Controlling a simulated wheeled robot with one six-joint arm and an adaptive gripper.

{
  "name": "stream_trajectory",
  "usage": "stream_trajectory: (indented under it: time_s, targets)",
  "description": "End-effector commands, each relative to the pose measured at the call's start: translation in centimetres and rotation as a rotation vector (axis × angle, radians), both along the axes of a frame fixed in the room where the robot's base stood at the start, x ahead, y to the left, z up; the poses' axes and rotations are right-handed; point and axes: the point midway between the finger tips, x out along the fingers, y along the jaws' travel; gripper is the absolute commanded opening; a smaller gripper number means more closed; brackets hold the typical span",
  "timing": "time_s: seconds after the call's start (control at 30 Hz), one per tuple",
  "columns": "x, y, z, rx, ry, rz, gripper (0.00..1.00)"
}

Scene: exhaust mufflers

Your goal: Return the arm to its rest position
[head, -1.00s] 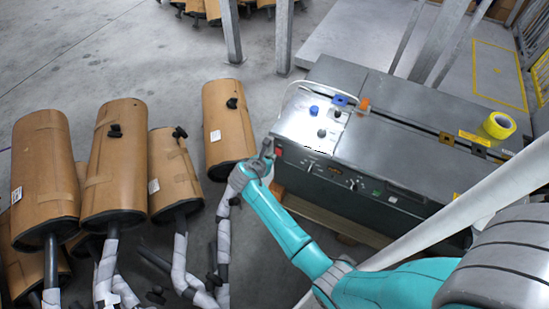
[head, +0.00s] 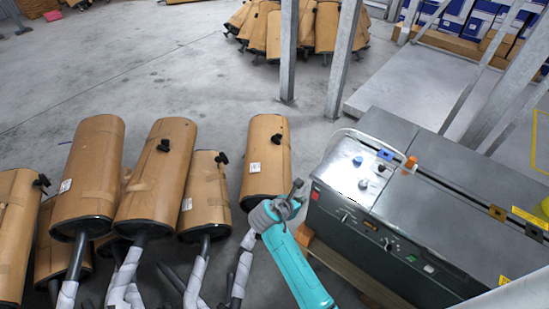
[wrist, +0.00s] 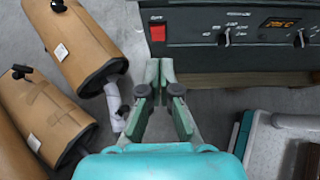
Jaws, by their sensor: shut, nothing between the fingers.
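My gripper (head: 293,190) is at the end of my teal arm, in front of the left end of the grey machine and just right of the nearest muffler. In the wrist view my gripper (wrist: 159,66) has its two fingers together at the tips with nothing between them. The fingers point toward the lower edge of the machine's front panel, below the red switch (wrist: 157,32). They look apart from the panel.
Several brown-wrapped mufflers (head: 155,178) with wrapped pipes stand at the left. The grey machine (head: 375,240) with knobs and a display is at the right, on a wooden pallet (head: 350,272). Metal posts (head: 342,60) rise behind. Floor beyond the mufflers is open.

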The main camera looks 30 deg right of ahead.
Motion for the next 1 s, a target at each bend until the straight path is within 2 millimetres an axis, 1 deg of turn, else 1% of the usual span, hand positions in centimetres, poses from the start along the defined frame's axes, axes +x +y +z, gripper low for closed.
stream_trajectory:
  time_s: [0.17,0.23,0.37,0.47,0.5,0.6,0.67,0.7,0.87,1.0]
  targets:
    - [0.0,0.0,-0.1,0.000,-0.001,0.000,0.00]
    - [-0.4,0.1,-0.4,0.008,-0.012,0.002,0.00]
    - [-2.2,0.9,-2.1,0.059,-0.084,0.005,0.00]
    - [-4.4,2.0,-4.0,0.137,-0.186,0.004,0.00]
    - [-5.5,2.5,-4.6,0.175,-0.231,0.000,0.00]
    - [-8.1,4.0,-5.9,0.278,-0.347,-0.015,0.00]
    - [-9.8,4.9,-6.5,0.344,-0.414,-0.028,0.00]
    - [-10.9,5.5,-6.7,0.391,-0.457,-0.039,0.00]
    - [-15.4,8.0,-6.9,0.588,-0.623,-0.100,0.00]
    - [-19.4,10.1,-6.0,0.770,-0.759,-0.176,0.00]
